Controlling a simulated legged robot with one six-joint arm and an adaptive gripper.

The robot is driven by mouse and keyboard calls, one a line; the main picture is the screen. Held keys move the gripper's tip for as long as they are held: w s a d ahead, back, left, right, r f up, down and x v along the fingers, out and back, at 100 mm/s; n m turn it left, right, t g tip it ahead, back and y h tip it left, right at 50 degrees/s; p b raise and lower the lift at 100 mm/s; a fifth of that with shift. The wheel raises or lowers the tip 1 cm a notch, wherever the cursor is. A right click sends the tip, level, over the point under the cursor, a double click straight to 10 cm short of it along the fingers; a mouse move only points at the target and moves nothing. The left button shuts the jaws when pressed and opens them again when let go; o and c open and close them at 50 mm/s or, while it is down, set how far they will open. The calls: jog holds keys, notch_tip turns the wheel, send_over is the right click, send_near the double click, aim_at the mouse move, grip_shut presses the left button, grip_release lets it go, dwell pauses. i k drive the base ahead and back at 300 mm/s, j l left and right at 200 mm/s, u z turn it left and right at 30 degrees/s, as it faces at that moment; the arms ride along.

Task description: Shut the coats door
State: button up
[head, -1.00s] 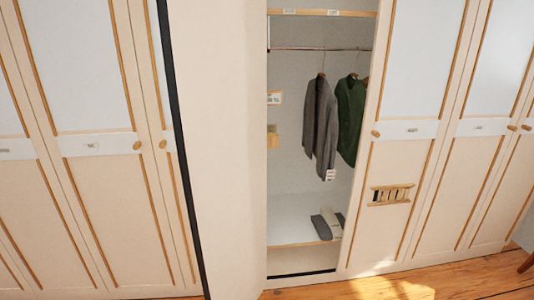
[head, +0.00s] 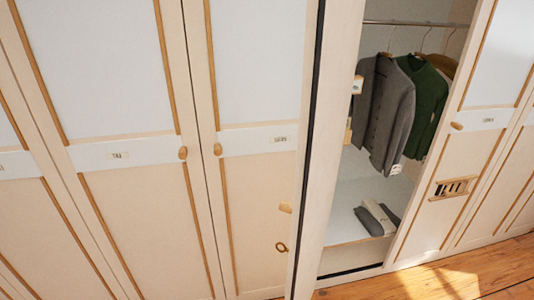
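The open wardrobe door (head: 335,150) stands swung out toward me, seen nearly edge-on, with a dark strip along its edge. The compartment behind it holds a grey jacket (head: 384,112) and a green garment (head: 427,95) on a rail (head: 415,23). Whether the door bears a coats label cannot be seen. A small wooden knob (head: 285,208) and a ring-like piece (head: 281,247) show just left of its edge; they seem to stick out from its outer face, which is mostly hidden. My gripper is not in view.
Closed doors with white label bands stand at left, two with facing knobs (head: 183,153) (head: 218,149). Folded cloth (head: 377,218) lies on the compartment's lower shelf. A closed door (head: 452,160) with a small wooden rack (head: 453,188) is at right. Bare wooden floor (head: 430,285) shows at lower right.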

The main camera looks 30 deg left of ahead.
aim_at(333, 29)
jog(key=j, duration=1)
jog(key=k+j, duration=0.15)
jog(key=j, duration=0.9)
